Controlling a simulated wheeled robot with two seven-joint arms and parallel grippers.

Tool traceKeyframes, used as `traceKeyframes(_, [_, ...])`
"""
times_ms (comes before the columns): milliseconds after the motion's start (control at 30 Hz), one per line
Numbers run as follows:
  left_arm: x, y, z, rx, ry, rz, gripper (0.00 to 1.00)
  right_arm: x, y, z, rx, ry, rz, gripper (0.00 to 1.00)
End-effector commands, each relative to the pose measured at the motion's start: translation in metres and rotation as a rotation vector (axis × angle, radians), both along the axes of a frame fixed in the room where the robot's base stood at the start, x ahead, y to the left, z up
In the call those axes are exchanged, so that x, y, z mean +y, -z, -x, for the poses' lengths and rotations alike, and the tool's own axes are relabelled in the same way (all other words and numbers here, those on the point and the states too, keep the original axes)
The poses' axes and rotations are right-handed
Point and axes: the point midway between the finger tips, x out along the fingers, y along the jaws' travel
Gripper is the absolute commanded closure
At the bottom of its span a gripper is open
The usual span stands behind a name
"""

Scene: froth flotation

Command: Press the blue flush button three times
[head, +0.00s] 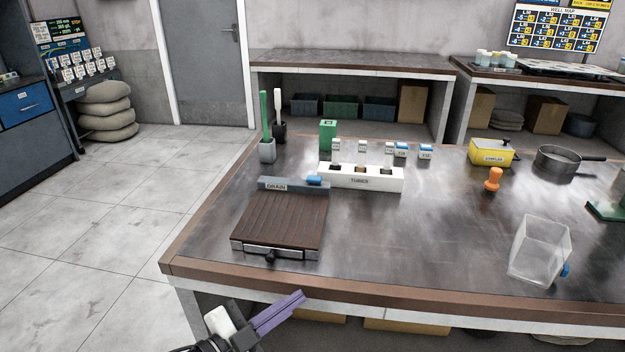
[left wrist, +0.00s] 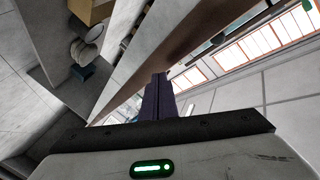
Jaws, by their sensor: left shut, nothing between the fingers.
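The blue flush button (head: 314,180) sits on top of the raised back edge of the drain unit (head: 250,187), at its right end. The drain unit has a brown slatted top and stands at the left front of the table. My left gripper (head: 303,294) is shut and empty, with purple fingers, low at the table's front edge, well apart from the button. In the left wrist view the shut fingers (left wrist: 158,97) show against the table's edge; the button is not visible there. My right gripper is not in view.
Behind the drain unit stand a white tubes rack (head: 345,181), a green box (head: 328,133) and a grey holder (head: 267,151) with a green handle. A clear container (head: 540,248) stands at the right front. The table's middle is mostly clear. The table's brown front edge (head: 400,302) is beside my gripper.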

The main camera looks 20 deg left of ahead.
Motion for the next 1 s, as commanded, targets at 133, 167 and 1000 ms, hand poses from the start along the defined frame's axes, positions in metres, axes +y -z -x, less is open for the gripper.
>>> traceKeyframes(133, [0.000,0.094,0.050,0.318,-0.204,0.198,1.00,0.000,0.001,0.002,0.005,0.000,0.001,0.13])
traceKeyframes(167, [-0.002,0.110,0.062,0.376,-0.235,0.227,1.00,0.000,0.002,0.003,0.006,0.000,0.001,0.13])
traceKeyframes(1000, [-0.049,0.214,0.177,0.853,-0.416,0.457,1.00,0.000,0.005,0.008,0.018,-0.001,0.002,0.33])
